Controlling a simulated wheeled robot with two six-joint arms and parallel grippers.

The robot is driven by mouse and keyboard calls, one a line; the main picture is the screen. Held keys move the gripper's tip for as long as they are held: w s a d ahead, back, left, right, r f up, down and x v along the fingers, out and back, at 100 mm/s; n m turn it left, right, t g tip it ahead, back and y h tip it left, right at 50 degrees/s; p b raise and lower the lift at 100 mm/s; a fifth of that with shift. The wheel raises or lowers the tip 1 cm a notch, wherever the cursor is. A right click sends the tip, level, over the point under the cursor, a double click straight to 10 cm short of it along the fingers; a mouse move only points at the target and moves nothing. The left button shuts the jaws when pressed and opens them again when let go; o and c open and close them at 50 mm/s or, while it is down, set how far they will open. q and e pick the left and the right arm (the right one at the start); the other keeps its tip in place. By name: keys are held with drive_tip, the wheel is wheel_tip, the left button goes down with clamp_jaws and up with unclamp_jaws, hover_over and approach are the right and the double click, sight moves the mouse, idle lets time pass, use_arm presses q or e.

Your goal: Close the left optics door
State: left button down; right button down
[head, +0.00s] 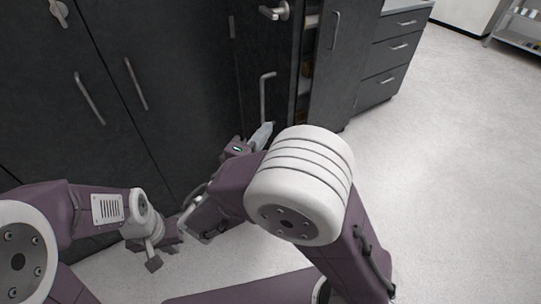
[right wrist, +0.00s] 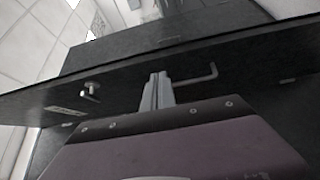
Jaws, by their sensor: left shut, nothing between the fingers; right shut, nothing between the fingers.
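A dark door panel with a bar handle (head: 265,97) and a silver lever (head: 275,11), apparently the left optics door (head: 252,60), stands beside a narrow shelved opening (head: 306,60). The door looks ajar; how far is hard to tell. My right gripper (head: 264,132) is shut and empty, its tips close to the door's lower front below the bar handle. In the right wrist view the shut fingers (right wrist: 158,90) point at the dark panel (right wrist: 120,105), between the lever (right wrist: 90,91) and the bar handle (right wrist: 200,79). Contact is unclear. My left gripper (head: 152,258) is shut, low at left, away from the door.
Another dark door (head: 337,65) with a bar handle stands right of the opening. Closed dark cabinet doors (head: 150,90) fill the left. A drawer unit (head: 395,55) stands at the back right, with a shelf rack (head: 520,30) beyond. The pale floor (head: 450,170) at right is clear.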

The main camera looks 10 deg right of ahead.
wheel_tip(320, 180, down, 3)
drive_tip(key=a+n+y, duration=0.1)
drive_tip(key=a, duration=0.1)
approach(286, 106)
drive_tip(key=w, duration=0.4)
drive_tip(key=d, duration=0.1)
drive_tip(key=d+b, duration=0.1)
drive_tip(key=shift+w+d+f+t, duration=0.2)
drive_tip(key=shift+w+d+t, duration=0.05)
drive_tip(key=shift+d+t, duration=0.05)
drive_tip(key=shift+w+d, duration=0.1)
drive_tip(key=shift+d, duration=0.35)
